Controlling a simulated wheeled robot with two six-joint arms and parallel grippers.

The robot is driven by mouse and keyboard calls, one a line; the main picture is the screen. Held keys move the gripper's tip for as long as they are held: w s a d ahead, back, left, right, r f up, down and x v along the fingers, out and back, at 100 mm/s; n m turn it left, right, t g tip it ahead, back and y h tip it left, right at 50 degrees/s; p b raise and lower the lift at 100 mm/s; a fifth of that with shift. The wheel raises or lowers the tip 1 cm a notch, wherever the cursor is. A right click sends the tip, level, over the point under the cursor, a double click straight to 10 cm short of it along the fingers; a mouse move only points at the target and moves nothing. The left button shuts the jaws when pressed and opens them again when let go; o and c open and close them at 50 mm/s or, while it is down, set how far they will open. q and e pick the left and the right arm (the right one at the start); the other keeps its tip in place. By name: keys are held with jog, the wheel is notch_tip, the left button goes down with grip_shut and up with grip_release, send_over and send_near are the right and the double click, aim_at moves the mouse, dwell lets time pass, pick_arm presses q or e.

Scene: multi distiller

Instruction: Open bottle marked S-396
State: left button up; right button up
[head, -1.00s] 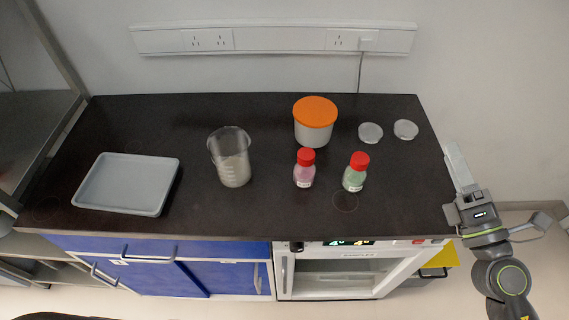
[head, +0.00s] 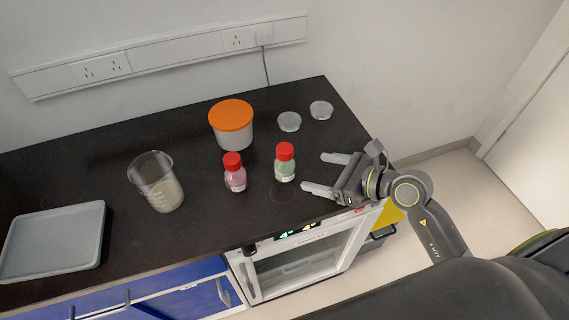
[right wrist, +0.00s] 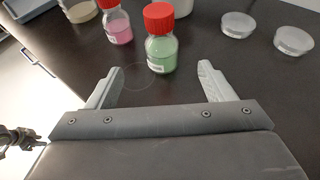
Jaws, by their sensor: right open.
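Two small bottles with red caps stand upright on the dark bench. One bottle holds pink contents (head: 235,175) and the other holds green contents (head: 285,166), to its right. Both have white labels too small to read. My right gripper (head: 318,172) is open and empty, its fingers pointing left toward the green bottle, a short gap away. In the right wrist view the green bottle (right wrist: 161,48) stands ahead of and between the spread fingers, and the pink bottle (right wrist: 117,25) is farther left. Both caps are on.
A tub with an orange lid (head: 231,115) stands behind the bottles. Two clear round dishes (head: 289,121) lie at the back right. A beaker (head: 157,183) and a grey tray (head: 52,241) are to the left. The bench's front edge is close to my right gripper.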

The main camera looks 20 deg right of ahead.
aim_at(292, 166)
jog(key=p+x, duration=0.1)
jog(key=x, duration=0.6)
jog(key=shift+w+a, duration=0.3)
jog(key=p+x, duration=0.1)
jog(key=x, duration=0.3)
jog(key=shift+w+d+f, duration=0.1)
jog(key=shift+f, duration=0.1)
jog(key=shift+w+a+f, duration=0.3)
jog(key=shift+w+a, duration=0.05)
jog(key=shift+w, duration=0.1)
jog(key=c, duration=1.2)
